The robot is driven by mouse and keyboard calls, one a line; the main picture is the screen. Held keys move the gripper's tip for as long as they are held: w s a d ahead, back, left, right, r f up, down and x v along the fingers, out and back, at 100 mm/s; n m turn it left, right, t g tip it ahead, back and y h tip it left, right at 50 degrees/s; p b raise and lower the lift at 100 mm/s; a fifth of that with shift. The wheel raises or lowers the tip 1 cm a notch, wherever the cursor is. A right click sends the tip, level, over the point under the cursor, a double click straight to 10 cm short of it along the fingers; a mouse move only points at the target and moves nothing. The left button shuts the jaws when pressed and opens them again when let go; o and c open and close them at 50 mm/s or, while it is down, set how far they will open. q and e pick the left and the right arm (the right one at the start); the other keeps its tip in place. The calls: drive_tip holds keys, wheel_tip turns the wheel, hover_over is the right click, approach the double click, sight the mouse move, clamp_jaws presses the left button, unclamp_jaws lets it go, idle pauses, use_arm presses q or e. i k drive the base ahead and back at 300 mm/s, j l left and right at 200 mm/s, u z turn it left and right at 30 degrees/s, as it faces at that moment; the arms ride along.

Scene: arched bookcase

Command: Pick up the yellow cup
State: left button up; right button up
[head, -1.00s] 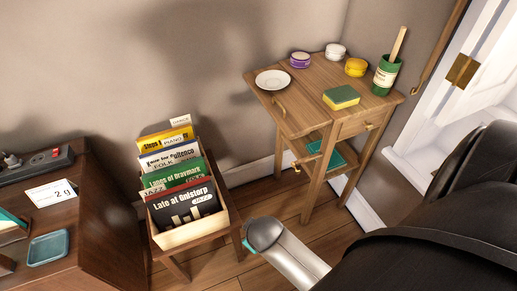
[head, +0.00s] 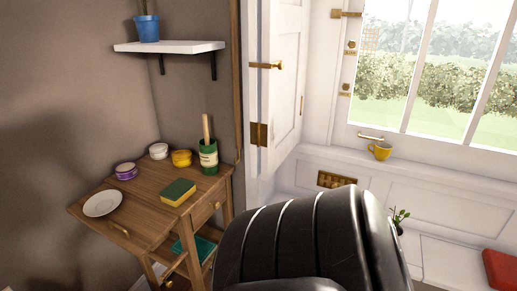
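A yellow cup (head: 380,151) with a handle on its left side stands upright on the white window ledge, at the right of the head view. It is well beyond the small wooden table. Neither of my grippers shows in the head view, so I cannot see whether they are open or shut.
A wooden table (head: 145,212) holds a white plate (head: 102,204), a sponge (head: 178,193), small tins and a green pot (head: 208,157). A white door (head: 285,75) stands open in the middle. A red object (head: 501,270) lies at the lower right.

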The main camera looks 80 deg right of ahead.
sight(382, 150)
drive_tip(key=z, duration=3.05)
